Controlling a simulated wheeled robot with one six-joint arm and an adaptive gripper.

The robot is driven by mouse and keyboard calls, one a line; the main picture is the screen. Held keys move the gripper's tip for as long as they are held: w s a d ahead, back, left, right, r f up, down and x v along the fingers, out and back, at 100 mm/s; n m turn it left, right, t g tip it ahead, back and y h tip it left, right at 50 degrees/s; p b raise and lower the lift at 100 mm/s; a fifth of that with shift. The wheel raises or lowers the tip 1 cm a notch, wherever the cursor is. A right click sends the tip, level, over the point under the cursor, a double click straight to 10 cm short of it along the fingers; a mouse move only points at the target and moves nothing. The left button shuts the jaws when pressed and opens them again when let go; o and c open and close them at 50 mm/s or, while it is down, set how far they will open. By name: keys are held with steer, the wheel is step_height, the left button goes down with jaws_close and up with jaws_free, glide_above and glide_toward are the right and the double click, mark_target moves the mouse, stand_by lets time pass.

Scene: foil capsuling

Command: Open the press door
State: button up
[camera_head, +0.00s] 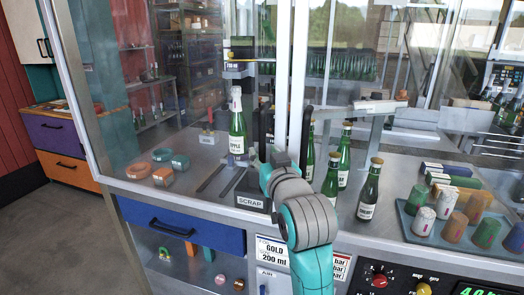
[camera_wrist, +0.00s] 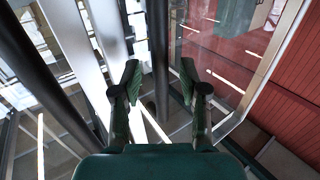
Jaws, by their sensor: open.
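The press door is a glass panel in a pale metal frame (camera_head: 285,75) at the left and middle of the head view. I cannot tell whether it is fully shut. A dark vertical bar (camera_head: 306,135), which looks like a door handle, stands beside the frame's right post. My gripper (camera_head: 254,156) is in front of the glass, left of this bar. In the wrist view my gripper (camera_wrist: 160,82) is open, with its two fingers apart. A dark bar (camera_wrist: 158,50) shows in line with the gap between them. I see no clear contact, and the bar's depth is unclear.
A green bottle (camera_head: 237,135) stands behind the glass above a scrap bin (camera_head: 250,201). Several bottles, including one with a white label (camera_head: 368,193), stand right of my arm. A tray (camera_head: 440,240) of coloured capsules is further right. A blue drawer (camera_head: 180,226) lies below the counter.

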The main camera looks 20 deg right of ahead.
steer(key=shift+w, duration=1.3)
steer(key=shift+c, duration=0.2)
jaws_close()
